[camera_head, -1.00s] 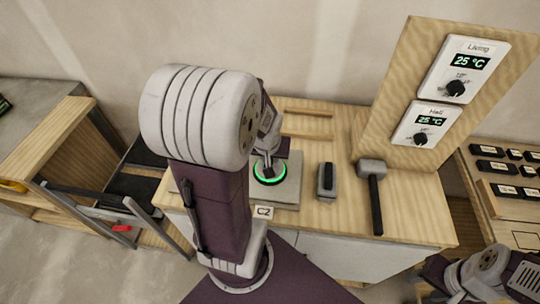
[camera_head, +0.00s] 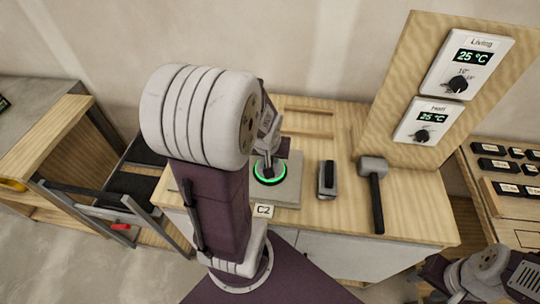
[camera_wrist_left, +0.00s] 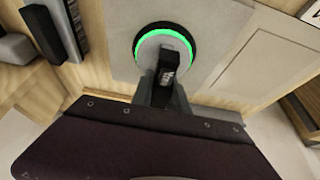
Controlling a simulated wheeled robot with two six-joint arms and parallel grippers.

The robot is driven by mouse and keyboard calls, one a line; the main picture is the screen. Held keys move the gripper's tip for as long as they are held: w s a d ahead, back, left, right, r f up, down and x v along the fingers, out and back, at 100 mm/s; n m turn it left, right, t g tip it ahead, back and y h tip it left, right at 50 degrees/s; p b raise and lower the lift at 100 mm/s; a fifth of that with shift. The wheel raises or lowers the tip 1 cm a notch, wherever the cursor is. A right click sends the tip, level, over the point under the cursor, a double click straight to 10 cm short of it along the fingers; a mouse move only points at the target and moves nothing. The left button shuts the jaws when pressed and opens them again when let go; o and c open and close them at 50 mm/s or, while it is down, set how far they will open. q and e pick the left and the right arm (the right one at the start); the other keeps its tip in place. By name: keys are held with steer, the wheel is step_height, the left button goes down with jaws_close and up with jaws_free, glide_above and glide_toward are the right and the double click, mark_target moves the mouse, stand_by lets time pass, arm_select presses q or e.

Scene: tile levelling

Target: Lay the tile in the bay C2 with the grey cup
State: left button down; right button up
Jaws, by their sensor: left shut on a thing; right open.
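The grey cup (camera_head: 270,172), with a lit green ring, sits on a light grey tile (camera_head: 290,188) on the bench, behind the label C2 (camera_head: 263,211). In the left wrist view, my left gripper (camera_wrist_left: 166,88) is shut on the dark handle of the cup (camera_wrist_left: 146,45), and the tile (camera_wrist_left: 215,25) spreads around it. In the head view my left arm hides the left part of the tile and the bay edges. I cannot tell whether the tile lies flush. My right gripper (camera_head: 450,282) is at the lower right, open, away from the bench things.
Right of the tile lie a grey and black block-shaped tool (camera_head: 327,180) and a mallet (camera_head: 374,190). Wooden strips (camera_head: 306,122) lie behind. A board with two thermostats (camera_head: 440,95) stands at the back right. Bare bench top shows around the mallet.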

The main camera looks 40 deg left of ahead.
arm_select(q)
steer(key=c, duration=1.2)
jaws_free()
steer(key=p+v, duration=0.2)
steer(key=v, duration=0.7)
steer(key=shift+s+p, duration=0.1)
steer(key=shift+p, duration=0.25)
